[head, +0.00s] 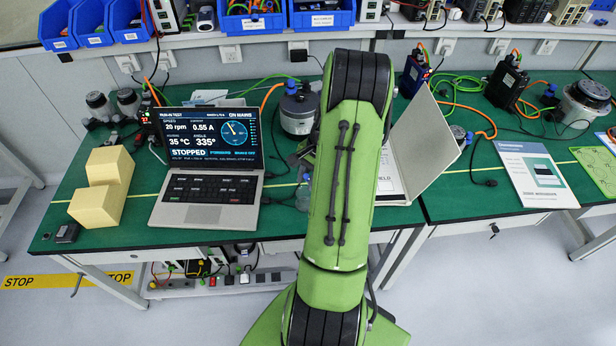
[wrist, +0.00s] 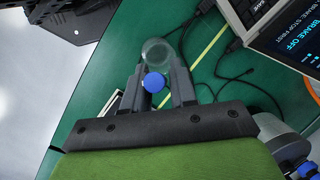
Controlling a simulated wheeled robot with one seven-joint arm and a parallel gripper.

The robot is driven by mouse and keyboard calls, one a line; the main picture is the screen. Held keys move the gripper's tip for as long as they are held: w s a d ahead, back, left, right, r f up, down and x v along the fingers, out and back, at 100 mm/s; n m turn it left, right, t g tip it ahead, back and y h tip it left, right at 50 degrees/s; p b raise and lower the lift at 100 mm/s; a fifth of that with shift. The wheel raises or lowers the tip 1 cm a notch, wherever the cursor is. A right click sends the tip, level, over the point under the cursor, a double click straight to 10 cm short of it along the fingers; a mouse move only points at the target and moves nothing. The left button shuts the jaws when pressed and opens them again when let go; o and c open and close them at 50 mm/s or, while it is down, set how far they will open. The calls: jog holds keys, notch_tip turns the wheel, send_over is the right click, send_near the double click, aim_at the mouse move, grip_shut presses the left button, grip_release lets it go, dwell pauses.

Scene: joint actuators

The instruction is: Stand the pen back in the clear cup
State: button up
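The clear cup (wrist: 157,53) shows in the wrist view just beyond my fingertips, over the green table. It also shows in the head view (head: 302,196), partly hidden behind my arm's left edge. A round blue end, which looks like the top of the pen (wrist: 154,83), sits between my gripper's fingers, seen nearly end-on. Its shaft is hidden, and I cannot tell whether its lower end is inside the cup. My gripper (wrist: 158,76) has its two dark fingers on either side of the blue end. Whether they touch it is unclear.
An open laptop (head: 207,190) and stacked yellow blocks (head: 103,188) stand left of my arm. A white folder-like panel (head: 428,145) stands upright on the right. Round motors (head: 299,108) and cables lie behind. The table's front edge is close to the cup.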

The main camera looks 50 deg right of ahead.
jog(key=shift+o, duration=1.2)
jog(key=p+v, duration=0.3)
jog(key=v, duration=1)
jog(key=shift+r, duration=0.15)
jog(key=shift+w, duration=0.1)
